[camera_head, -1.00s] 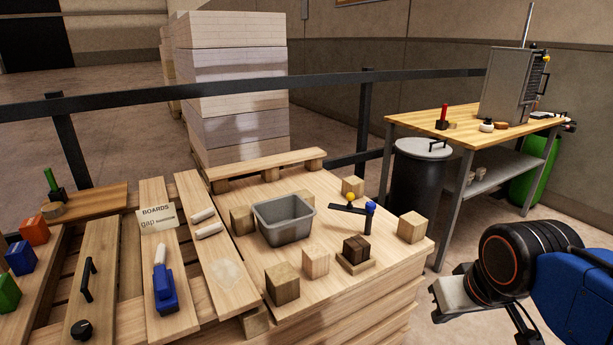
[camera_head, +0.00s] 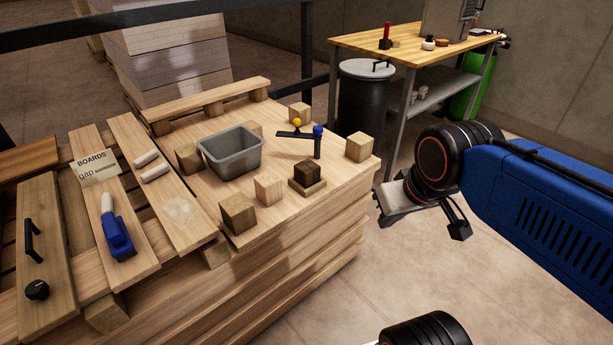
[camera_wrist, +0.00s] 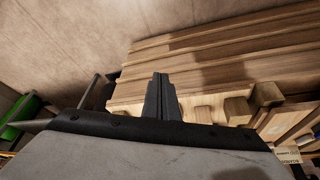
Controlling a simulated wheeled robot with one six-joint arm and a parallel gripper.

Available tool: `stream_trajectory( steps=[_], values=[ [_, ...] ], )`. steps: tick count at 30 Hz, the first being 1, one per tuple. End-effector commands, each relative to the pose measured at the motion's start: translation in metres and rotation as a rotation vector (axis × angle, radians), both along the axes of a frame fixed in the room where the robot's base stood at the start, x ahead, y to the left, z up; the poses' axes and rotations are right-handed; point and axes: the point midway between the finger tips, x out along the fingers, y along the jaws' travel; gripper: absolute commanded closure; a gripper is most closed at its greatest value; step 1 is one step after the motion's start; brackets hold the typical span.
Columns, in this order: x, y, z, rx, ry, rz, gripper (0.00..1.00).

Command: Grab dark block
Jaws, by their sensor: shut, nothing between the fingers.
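The dark block (camera_head: 307,172) is a dark brown cube. My gripper (camera_head: 459,231) is out to the right of the stack, clear of the dark block and touching nothing. In the wrist view, its dark fingers (camera_wrist: 160,97) are together with nothing between them, seen against the stack's side. I cannot make out the dark block in the wrist view.
A grey bin (camera_head: 231,160) and several light wooden cubes stand around the dark block. A workbench (camera_head: 390,45) and lidded drum (camera_head: 365,100) stand behind.

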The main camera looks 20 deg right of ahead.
Motion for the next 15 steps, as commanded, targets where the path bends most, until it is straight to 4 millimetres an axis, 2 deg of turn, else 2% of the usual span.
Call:
stream_trajectory(
  steps=[5,9,13,15],
  values=[
    [0.000,0.000,0.000,0.000,0.000,0.000,0.98],
    [0.004,0.001,0.003,0.003,0.007,-0.013,0.64],
    [0.020,0.002,0.013,0.017,0.036,-0.074,0.33],
    [0.034,0.005,0.022,0.028,0.056,-0.129,0.31]
  ],
)
